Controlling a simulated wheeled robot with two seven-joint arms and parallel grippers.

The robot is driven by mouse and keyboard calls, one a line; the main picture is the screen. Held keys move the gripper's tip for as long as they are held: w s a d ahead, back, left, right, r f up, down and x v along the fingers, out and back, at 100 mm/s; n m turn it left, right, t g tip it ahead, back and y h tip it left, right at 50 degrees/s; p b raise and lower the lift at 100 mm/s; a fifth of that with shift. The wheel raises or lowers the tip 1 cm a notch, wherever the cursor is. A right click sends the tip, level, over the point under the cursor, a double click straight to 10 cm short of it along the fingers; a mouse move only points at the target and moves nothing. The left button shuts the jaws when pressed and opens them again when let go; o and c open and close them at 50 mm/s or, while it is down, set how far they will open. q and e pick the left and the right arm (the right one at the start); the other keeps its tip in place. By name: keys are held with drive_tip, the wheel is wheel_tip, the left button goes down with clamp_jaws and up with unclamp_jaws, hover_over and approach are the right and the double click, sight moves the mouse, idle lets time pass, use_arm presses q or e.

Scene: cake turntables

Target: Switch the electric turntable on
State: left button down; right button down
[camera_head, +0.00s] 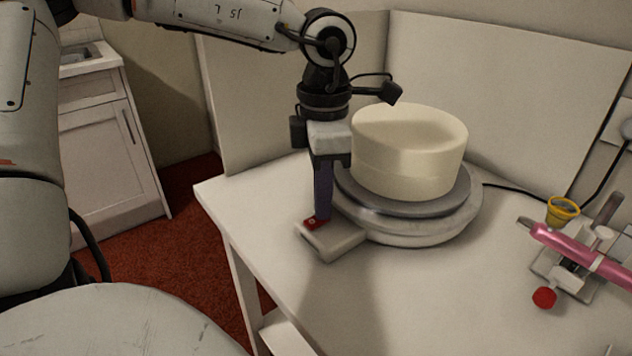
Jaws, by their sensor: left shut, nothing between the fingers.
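The electric turntable (437,231) stands on the white table, with a round cream-coloured cake (410,165) on its grey plate. A flat switch box (335,241) juts from its base toward the front left, with a small red switch (311,223) on it. My left gripper (321,216) points straight down over this box. Its fingers are shut and empty, and the tips are at the red switch, seemingly touching it. The fingertips hide part of the switch, so I cannot tell its position. My right gripper is out of view.
On the right of the table (400,311) lie a pink tool (580,254), a yellow ring-shaped cup (563,210) and a device with a red knob (544,298). A black cable runs behind the turntable. White panels stand at the back. The table's front middle is clear.

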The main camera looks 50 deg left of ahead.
use_arm(q)
drive_tip(key=shift+f, duration=0.1)
wheel_tip(320, 180, up, 7)
drive_tip(key=p, duration=0.4)
idle(0.5)
idle(0.5)
